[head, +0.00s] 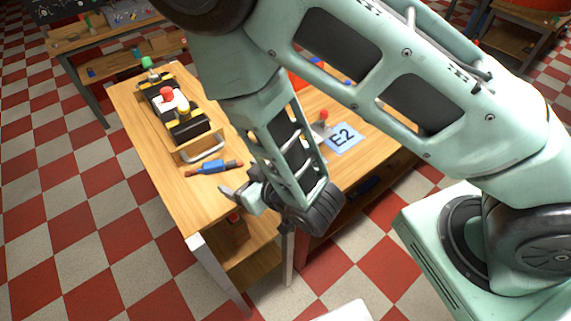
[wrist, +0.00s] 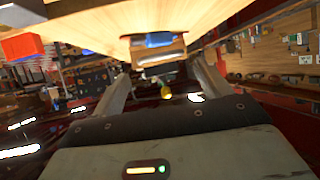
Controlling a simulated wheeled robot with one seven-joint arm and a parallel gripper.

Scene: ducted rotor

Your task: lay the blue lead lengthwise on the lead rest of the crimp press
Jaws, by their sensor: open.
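A blue rod-like piece with dark reddish ends (head: 214,168) lies on the near part of the wooden table; I take it for the blue lead. A blue piece (wrist: 158,39), probably the same one, shows ahead between my fingers in the wrist view. My gripper (head: 230,192) is open and empty, beside the table's near end, a little to the right and nearer than the blue piece, not touching it. A black device with red and yellow knobs (head: 186,130), possibly the crimp press, stands farther back. I cannot make out its lead rest for certain.
A grey curved bar (head: 204,151) lies between the blue piece and the black device. A red box (wrist: 22,47) shows in the wrist view. My arm hides the table's middle.

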